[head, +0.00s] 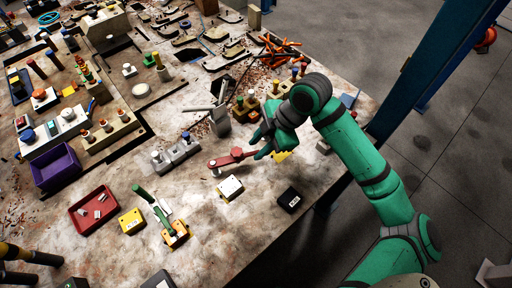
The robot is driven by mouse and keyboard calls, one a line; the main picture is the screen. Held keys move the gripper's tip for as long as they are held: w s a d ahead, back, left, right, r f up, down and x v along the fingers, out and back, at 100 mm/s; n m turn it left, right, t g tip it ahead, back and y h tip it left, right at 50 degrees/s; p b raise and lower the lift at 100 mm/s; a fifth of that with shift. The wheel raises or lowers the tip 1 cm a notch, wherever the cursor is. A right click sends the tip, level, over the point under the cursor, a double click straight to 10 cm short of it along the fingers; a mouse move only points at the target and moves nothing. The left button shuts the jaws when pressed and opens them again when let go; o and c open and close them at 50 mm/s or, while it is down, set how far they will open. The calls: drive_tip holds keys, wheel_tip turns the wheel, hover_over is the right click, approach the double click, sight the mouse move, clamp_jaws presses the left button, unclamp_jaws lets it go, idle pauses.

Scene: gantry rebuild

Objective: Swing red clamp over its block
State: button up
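The red clamp (232,158) is a flat red arm lying level near the table's right edge. Its left end carries a pale round foot (216,172). Its right end reaches the fingers of my gripper (262,147), which comes in from the right on my green arm. The fingers are dark and small here, and I cannot tell whether they are shut on the clamp's end. A white-topped block with yellow sides (229,188) sits just below the clamp in the picture. The clamp's foot stands to the left of this block, not over it. The clamp's pivot is not clear.
A grey block with pegs (177,155) lies left of the clamp. A black box (290,199) is at the lower right, a green-handled clamp (160,213) at the lower left, and a red tray (94,211) beyond it. Bare tabletop lies below the white block.

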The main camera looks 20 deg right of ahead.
drive_tip(key=shift+x, duration=0.9)
clamp_jaws()
